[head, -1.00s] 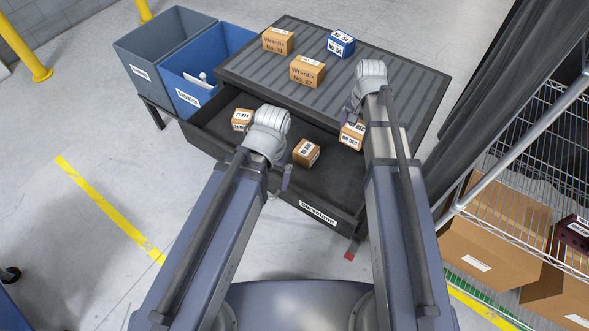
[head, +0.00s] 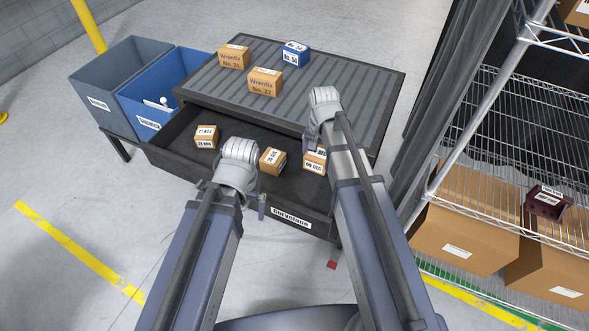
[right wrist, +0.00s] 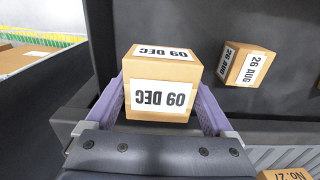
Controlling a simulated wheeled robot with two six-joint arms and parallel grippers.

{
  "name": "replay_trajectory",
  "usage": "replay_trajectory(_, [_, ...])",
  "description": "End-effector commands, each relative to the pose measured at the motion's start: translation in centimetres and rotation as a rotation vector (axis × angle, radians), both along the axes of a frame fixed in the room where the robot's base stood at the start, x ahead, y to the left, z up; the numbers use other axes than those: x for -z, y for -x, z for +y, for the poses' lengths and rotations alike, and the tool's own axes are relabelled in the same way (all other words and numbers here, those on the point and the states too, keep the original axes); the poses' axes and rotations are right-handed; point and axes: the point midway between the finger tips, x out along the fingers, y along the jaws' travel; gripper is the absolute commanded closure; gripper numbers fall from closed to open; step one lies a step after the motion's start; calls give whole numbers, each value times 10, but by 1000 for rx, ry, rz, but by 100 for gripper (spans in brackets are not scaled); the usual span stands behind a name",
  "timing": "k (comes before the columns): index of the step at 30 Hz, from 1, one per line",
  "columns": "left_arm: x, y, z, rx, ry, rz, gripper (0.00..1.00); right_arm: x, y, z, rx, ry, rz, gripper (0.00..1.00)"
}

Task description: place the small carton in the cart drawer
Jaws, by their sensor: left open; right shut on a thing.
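The small carton marked 09 DEC (head: 315,163) is orange-brown with white labels, at the right end of the open cart drawer (head: 312,205). My right gripper (head: 312,145) is shut on it. In the right wrist view the carton (right wrist: 161,65) sits between the purple fingers (right wrist: 160,105), with the dark drawer interior behind it. I cannot tell whether its underside touches the drawer floor. Two other small cartons lie in the drawer, one at the left (head: 206,137) and one marked 26 AUG (head: 272,161). My left gripper (head: 257,198) is open over the drawer's front edge, partly hidden by its wrist.
On the ribbed cart top (head: 335,80) stand two Wrenfix cartons (head: 265,82) (head: 233,57) and a blue box (head: 295,55). A grey bin (head: 128,70) and a blue bin (head: 150,95) stand left. A wire shelf (head: 500,130) with large boxes (head: 465,235) is right.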

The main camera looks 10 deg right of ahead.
Motion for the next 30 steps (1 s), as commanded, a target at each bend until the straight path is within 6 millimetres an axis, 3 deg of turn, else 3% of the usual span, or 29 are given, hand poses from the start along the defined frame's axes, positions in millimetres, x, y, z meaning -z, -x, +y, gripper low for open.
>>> replay_trajectory(12, [59,0,0,0,0,0,0,59,0,0,0,0,0,90])
replay_trajectory(20, [62,0,0,0,0,0,0,62,0,0,0,0,0,90])
replay_trajectory(30, [98,0,0,1,0,0,0,98,0,0,0,0,0,90])
